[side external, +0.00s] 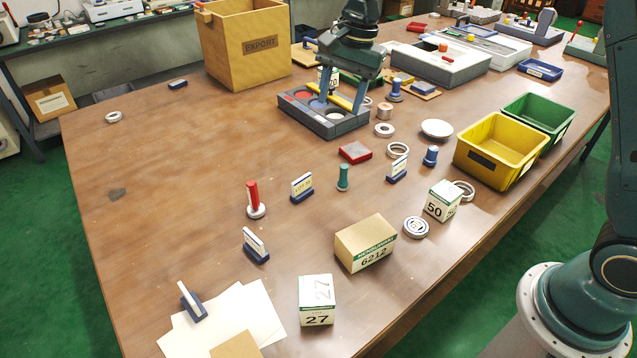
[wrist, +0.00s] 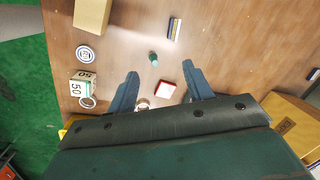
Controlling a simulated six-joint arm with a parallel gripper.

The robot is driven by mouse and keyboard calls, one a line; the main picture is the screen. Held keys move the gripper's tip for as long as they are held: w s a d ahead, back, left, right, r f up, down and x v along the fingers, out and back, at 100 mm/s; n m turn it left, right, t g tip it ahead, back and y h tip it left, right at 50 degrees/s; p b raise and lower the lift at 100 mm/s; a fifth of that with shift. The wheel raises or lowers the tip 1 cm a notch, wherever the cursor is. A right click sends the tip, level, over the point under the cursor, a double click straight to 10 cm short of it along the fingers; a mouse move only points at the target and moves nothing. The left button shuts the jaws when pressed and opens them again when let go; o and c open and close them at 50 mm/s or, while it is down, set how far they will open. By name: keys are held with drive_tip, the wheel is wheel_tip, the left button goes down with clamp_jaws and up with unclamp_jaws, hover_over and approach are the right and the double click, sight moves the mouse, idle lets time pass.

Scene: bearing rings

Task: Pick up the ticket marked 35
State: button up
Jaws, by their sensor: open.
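My gripper (side external: 340,108) is open and empty above the grey tray in the side view. In the wrist view its two fingers (wrist: 161,82) are apart. Several white tickets in blue holders stand on the table: one marked LOT (side external: 302,187), one (side external: 397,169) to its right, one (side external: 256,245) nearer the front, and one (side external: 191,301) by the paper sheets at front left. I cannot read 35 on any of them. One ticket (wrist: 175,29) also shows at the top of the wrist view, seen from above.
A grey tray (side external: 326,126) lies below my gripper. A teal stamp (side external: 343,177), a red-handled stamp (side external: 253,199) and a red block (side external: 355,152) stand near the tickets. Boxes marked 6212 (side external: 366,243), 50 (side external: 441,202) and 27 (side external: 317,300) stand in front. The left of the table is mostly clear.

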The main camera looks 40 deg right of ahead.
sight(302, 178)
drive_tip(key=shift+w+a+f+m+g, duration=0.25)
drive_tip(key=shift+w+a+f+m, duration=0.75)
drive_tip(key=shift+f, duration=2.45)
drive_tip(key=shift+w+a+f+m+g, duration=0.4)
drive_tip(key=shift+w+f, duration=1.15)
drive_tip(key=shift+f, duration=1.95)
drive_tip(key=shift+w+a+f+m+g, duration=0.15)
drive_tip(key=shift+w+a+f+m, duration=0.85)
drive_tip(key=shift+f, duration=2.45)
drive_tip(key=shift+w+d+f, duration=0.1)
drive_tip(key=shift+w+d, duration=0.15)
drive_tip(key=shift+d, duration=0.05)
drive_tip(key=shift+a+f, duration=0.2)
drive_tip(key=shift+f, duration=1.05)
drive_tip(key=shift+a+f, duration=0.15)
drive_tip(key=shift+f, duration=1.1)
drive_tip(key=c, duration=1.1)
